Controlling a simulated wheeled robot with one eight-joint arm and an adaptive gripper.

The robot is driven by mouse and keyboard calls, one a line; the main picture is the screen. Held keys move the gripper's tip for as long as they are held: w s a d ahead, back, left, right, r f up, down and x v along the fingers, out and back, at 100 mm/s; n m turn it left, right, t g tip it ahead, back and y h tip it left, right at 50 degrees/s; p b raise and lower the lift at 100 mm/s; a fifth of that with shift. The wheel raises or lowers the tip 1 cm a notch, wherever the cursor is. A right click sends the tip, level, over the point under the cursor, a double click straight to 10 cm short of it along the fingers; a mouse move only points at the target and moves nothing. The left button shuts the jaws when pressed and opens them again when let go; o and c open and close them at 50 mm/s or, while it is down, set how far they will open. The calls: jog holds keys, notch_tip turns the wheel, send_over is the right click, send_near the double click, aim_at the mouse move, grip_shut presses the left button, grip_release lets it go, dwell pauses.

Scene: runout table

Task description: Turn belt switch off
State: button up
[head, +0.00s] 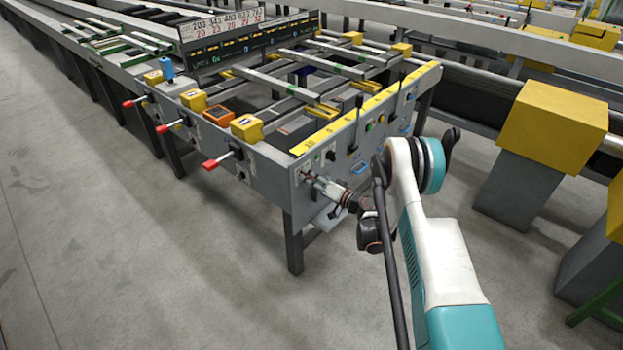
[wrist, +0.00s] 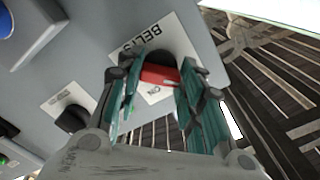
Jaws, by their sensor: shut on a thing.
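The belt switch shows in the wrist view as a red handle (wrist: 160,76) on a dark round base, beside a white label (wrist: 138,44) reading "BELTS", upside down in the picture. My gripper (wrist: 155,84) is shut on the red handle, with one teal finger on each side of it. In the head view my gripper (head: 312,180) reaches the left part of the grey end panel (head: 335,160) of the runout table. The switch itself is too small and covered to make out there.
A second, black knob (wrist: 73,119) on a white plate sits close to the gripper's left finger. Red-tipped levers (head: 212,164) stick out from the table's long side. The floor (head: 130,260) in front of the table is clear. A yellow-topped post (head: 550,125) stands at right.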

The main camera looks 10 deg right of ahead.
jog(key=shift+s+f, duration=0.1)
dwell(0.4)
jog(key=o, duration=1.1)
jog(key=shift+c, duration=0.2)
jog(key=shift+r, duration=5.05)
